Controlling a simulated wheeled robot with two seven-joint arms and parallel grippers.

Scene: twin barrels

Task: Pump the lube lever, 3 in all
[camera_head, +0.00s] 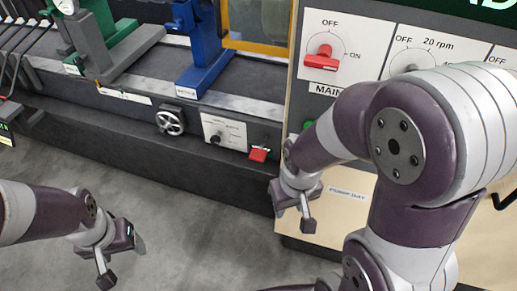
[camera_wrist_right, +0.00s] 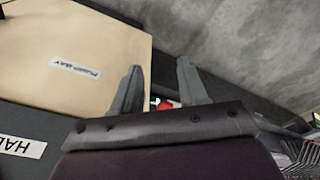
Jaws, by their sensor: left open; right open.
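A small white label plate (camera_head: 225,132) with a dark knob (camera_head: 215,139) is on the machine's front face. A red handle-like part (camera_head: 259,154) sticks out just right of it; I cannot read whether this is the lube lever. My right gripper (camera_head: 293,215) is open and empty, below and right of the red part, apart from it, in front of the cabinet's left edge. In the right wrist view its open fingers (camera_wrist_right: 159,66) show, with a bit of red (camera_wrist_right: 165,104) partly hidden behind the gripper body. My left gripper (camera_head: 122,264) is open and empty above the floor at lower left.
A cabinet (camera_head: 347,200) with a pump bay panel and a red main switch (camera_head: 321,58) stands at right. A handwheel (camera_head: 170,121) is on the machine front. Blue (camera_head: 206,70) and green (camera_head: 115,45) supports stand above. Grey floor (camera_head: 190,220) between the grippers is clear.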

